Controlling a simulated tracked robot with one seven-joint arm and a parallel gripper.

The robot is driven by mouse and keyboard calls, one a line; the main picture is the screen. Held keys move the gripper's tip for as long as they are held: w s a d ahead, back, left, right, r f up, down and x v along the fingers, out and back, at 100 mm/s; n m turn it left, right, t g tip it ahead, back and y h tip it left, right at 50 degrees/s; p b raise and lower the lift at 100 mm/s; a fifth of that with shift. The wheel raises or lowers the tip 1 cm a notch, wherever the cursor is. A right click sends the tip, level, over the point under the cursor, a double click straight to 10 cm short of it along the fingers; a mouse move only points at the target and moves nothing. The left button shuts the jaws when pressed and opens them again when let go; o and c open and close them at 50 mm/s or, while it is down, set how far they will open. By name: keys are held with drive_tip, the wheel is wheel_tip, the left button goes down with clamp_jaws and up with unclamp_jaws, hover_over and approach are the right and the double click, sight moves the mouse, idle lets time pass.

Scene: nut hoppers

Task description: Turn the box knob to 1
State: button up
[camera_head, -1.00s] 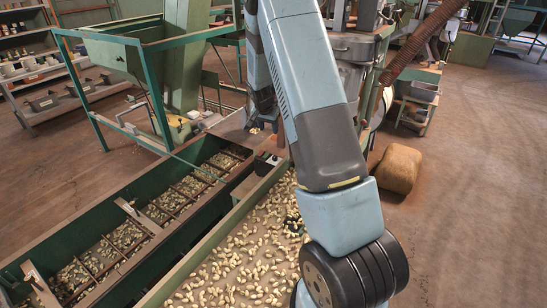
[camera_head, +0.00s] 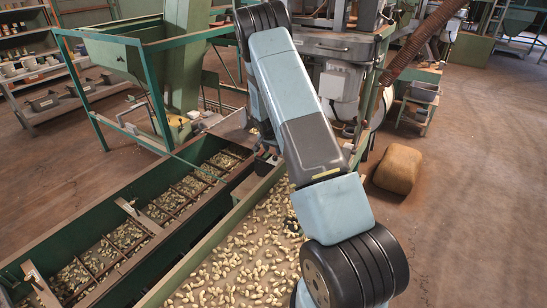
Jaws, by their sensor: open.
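My gripper (camera_head: 267,152) is small and dark in the head view, partly behind my own arm. It is open and reaches down at the small control box (camera_head: 262,168) on the far end of the hopper rim. The gripper covers most of the box's top, so I cannot see the knob or its setting. I cannot tell whether the fingers touch the knob or are around it.
A long green trough (camera_head: 120,245) with dividers and nuts runs along the left. A wider bed of nuts (camera_head: 240,270) lies beside it. A green frame (camera_head: 92,95) stands behind. A tan sack (camera_head: 398,168) lies on the open floor at right.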

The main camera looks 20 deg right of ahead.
sight(275, 157)
drive_tip(key=shift+x, duration=3.1)
clamp_jaws()
